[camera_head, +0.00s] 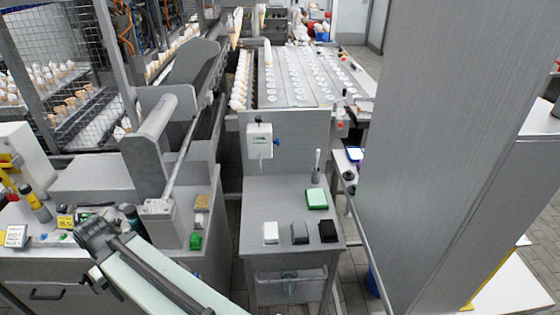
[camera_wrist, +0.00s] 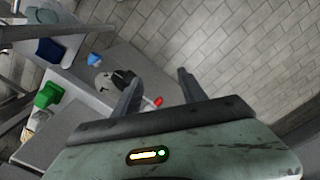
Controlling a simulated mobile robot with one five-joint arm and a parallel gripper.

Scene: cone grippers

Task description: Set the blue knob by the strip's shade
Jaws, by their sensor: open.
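In the head view a white box (camera_head: 259,141) is mounted on the grey upright panel, with a small blue knob (camera_head: 277,142) on its right side. The knob's setting is too small to read. A white block (camera_head: 270,232), a grey block (camera_head: 300,233) and a black block (camera_head: 328,231) stand in a row on the grey stand below. No strip can be made out for certain. In the wrist view my gripper (camera_wrist: 160,88) has its two dark fingers apart, with nothing held between them. I cannot tell whether the small blue piece (camera_wrist: 94,59) there is the same knob.
A green box (camera_head: 316,199) and a small grey cup (camera_head: 316,175) with a white stick are on the stand (camera_head: 267,200). A tall grey panel (camera_head: 430,150) closes off the right. A cluttered counter (camera_head: 100,262) is at left. Tiled floor (camera_wrist: 235,50) shows beyond my fingers.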

